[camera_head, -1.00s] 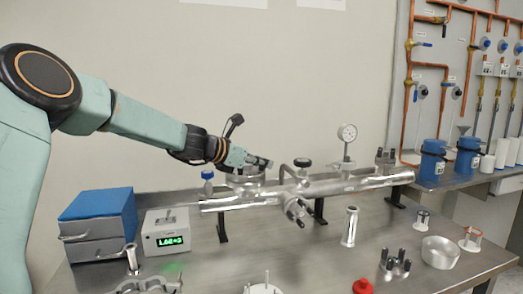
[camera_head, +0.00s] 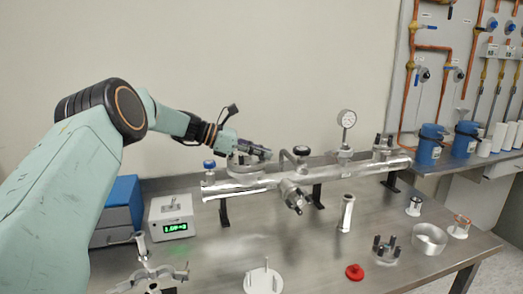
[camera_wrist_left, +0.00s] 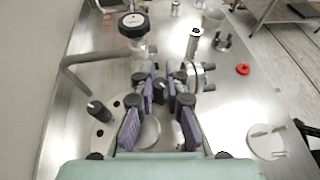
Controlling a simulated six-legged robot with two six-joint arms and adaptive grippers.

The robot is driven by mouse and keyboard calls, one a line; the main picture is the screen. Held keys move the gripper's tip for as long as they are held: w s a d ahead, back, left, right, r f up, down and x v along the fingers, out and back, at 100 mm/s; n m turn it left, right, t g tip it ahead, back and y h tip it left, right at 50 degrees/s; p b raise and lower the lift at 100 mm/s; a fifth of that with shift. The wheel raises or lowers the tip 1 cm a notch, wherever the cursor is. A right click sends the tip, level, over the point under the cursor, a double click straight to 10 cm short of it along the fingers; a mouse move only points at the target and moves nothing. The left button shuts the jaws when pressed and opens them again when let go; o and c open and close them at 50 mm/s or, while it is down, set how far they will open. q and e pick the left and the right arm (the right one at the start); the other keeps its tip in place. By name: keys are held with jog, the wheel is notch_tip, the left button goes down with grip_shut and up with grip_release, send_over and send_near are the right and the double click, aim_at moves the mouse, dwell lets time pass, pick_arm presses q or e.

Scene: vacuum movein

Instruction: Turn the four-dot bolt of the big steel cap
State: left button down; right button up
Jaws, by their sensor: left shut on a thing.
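My left gripper (camera_head: 257,152) reaches from the left to the big steel cap (camera_head: 243,172), on top of the left end of the horizontal steel pipe. In the left wrist view, the purple-padded fingers of my left gripper (camera_wrist_left: 160,92) are shut on a dark bolt (camera_wrist_left: 160,88) standing between them. Another black bolt (camera_wrist_left: 98,110) stands on the cap's flange (camera_wrist_left: 100,140), left of the fingers. I cannot read the bolt's dot mark; the fingers hide part of the cap. My right gripper is not in view.
The steel pipe (camera_head: 345,181) runs rightward with a gauge (camera_head: 347,119) on top. A blue-topped drawer box (camera_head: 122,205) and a display box (camera_head: 172,218) stand at the left. A red cap (camera_head: 354,271) and several steel parts lie in front. The table's middle is mostly clear.

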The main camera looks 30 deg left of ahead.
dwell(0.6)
pick_arm(q)
jog(key=c, duration=1.6)
grip_release()
jog(key=shift+c, duration=0.2)
jog(key=v, duration=1.2)
